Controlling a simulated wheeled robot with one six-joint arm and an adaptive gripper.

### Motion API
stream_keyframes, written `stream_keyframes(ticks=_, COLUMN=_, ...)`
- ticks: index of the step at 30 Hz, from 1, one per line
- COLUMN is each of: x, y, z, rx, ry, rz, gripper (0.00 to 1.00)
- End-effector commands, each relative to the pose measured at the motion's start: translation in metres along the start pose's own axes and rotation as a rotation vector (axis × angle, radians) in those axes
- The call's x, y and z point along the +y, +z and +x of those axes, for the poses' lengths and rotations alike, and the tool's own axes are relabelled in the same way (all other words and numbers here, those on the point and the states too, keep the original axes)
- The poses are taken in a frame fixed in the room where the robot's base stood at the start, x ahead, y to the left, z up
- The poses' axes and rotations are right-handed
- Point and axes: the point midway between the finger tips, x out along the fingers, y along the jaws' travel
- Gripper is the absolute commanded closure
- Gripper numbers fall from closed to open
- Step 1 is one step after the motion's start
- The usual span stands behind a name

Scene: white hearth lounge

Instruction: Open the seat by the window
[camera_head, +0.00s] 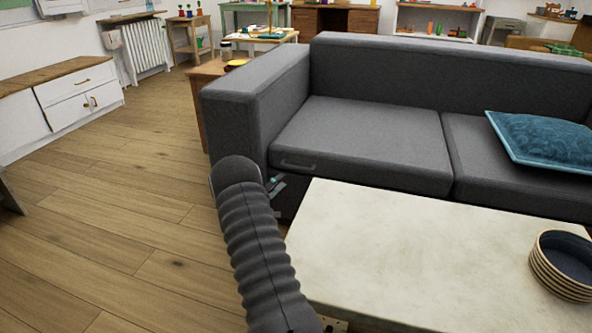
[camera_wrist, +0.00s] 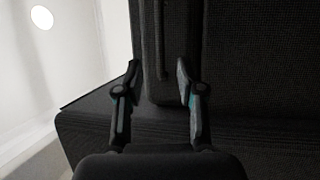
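A dark grey sofa (camera_head: 430,75) has two seats. The left seat (camera_head: 355,140) lies flat and shut, with a slim handle (camera_head: 298,165) on its front edge near the left arm. The right seat (camera_head: 485,180) is also down. My gripper (camera_head: 277,185) is low beside the sofa's front left corner, partly hidden behind my arm. In the wrist view my gripper (camera_wrist: 158,64) has its two fingers apart, with a dark seat edge (camera_wrist: 168,95) showing between them. The handle (camera_wrist: 162,40) shows as a thin bar just beyond the fingertips. I cannot tell whether the fingers touch anything.
A pale-topped table (camera_head: 400,255) stands close in front of the sofa, with stacked dark bowls (camera_head: 563,265) at its right. A blue cushion (camera_head: 545,140) lies on the right seat. Open wood floor (camera_head: 110,220) lies to the left, before a white cabinet (camera_head: 75,100).

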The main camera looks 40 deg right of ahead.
Motion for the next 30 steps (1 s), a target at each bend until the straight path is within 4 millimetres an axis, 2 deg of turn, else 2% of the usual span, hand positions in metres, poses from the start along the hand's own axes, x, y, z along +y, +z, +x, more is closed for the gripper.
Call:
stream_keyframes(ticks=1, x=-0.001, y=0.001, z=0.011, rx=-0.003, ry=0.001, rz=0.002, gripper=0.62)
stream_keyframes(ticks=9, x=-0.001, y=0.001, z=0.06, rx=-0.001, ry=0.001, rz=0.003, gripper=0.62)
stream_keyframes(ticks=15, x=-0.001, y=0.0, z=0.087, rx=0.0, ry=-0.001, rz=0.002, gripper=0.62)
stream_keyframes(ticks=21, x=0.0, y=-0.001, z=0.098, rx=0.002, ry=-0.001, rz=0.001, gripper=0.62)
stream_keyframes(ticks=29, x=0.0, y=-0.001, z=0.099, rx=0.002, ry=-0.001, rz=0.001, gripper=0.62)
stream_keyframes(ticks=30, x=0.0, y=-0.001, z=0.099, rx=0.002, ry=-0.001, rz=0.001, gripper=0.67)
